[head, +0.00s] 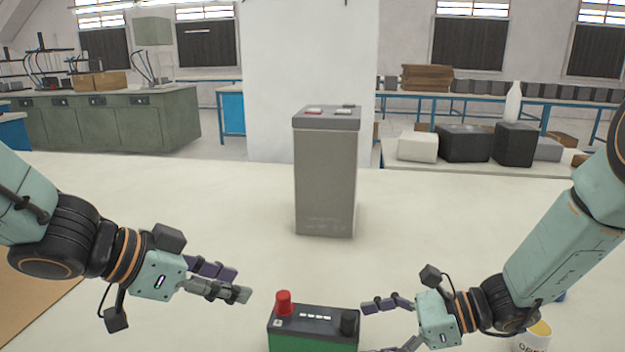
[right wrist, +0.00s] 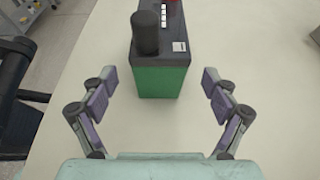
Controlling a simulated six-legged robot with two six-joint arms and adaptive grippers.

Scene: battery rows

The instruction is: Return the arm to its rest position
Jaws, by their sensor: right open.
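My left gripper (head: 245,286) is open and empty above the table, left of the green battery. My right gripper (right wrist: 160,90) is open; in the head view its fingers (head: 366,328) point left toward that battery. The green battery (head: 313,341) has a black top, a red terminal and a black terminal, and is cut off by the lower picture edge. In the right wrist view the green battery (right wrist: 162,80) stands just ahead of the spread fingers, with clear space on both sides. Nothing is held between them.
A tall grey battery (head: 325,180) stands upright mid-table. A white cup (head: 532,340) with lettering is below my right forearm. A brown board (head: 35,290) lies at the left edge. Boxes sit on a back bench (head: 470,172). The pale table (head: 180,200) is clear left of the grey battery.

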